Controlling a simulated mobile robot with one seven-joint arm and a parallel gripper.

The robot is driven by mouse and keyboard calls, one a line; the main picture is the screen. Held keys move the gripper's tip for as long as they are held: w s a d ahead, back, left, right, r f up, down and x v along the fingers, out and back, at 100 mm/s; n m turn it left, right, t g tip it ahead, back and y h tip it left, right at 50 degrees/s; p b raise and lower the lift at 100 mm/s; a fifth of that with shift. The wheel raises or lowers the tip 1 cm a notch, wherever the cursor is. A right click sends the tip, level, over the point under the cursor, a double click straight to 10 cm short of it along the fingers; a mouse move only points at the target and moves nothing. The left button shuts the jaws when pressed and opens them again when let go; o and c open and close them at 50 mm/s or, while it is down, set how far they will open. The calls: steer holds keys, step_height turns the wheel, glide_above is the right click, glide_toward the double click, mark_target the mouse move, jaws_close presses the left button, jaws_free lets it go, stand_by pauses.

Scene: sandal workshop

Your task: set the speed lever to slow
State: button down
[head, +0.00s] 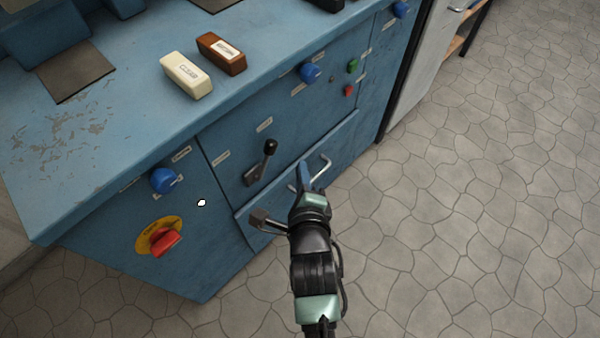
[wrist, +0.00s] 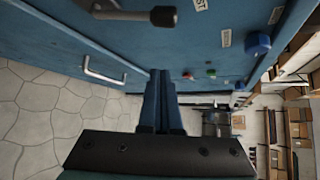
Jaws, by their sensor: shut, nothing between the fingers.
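The speed lever (head: 269,149) is a metal arm with a black knob on the blue machine's front panel. Its knob points up and to the right from its base in the head view. Small pale labels sit above it and to its left; I cannot read them. The lever also shows at the top edge of the wrist view (wrist: 163,16), partly cut off. My gripper (head: 305,168) is to the right of the lever and slightly below it, apart from it. Its blue fingers (wrist: 160,75) are together and empty in the wrist view.
A drawer with a metal handle (head: 321,166) lies below the lever, behind my gripper. Blue knobs (head: 163,180) (head: 310,73) and a red switch on a yellow disc (head: 165,243) stick out from the panel. Cream (head: 187,75) and brown (head: 222,53) blocks lie on top. Stone floor is clear at right.

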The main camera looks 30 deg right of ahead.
mark_target(264, 162)
steer(key=w+a+b, duration=0.1)
steer(key=w+b, duration=0.1)
steer(key=w, duration=0.3)
steer(key=shift+w+a+f, duration=0.2)
steer(key=shift+w+a, duration=0.05)
steer(key=shift+w, duration=0.15)
steer(key=shift+f+b, duration=0.1)
steer(key=shift+b, duration=0.4)
steer(key=shift+s+a+r+h+b, duration=0.1)
steer(key=shift+a+r+h+b, duration=0.15)
steer(key=shift+b, duration=0.2)
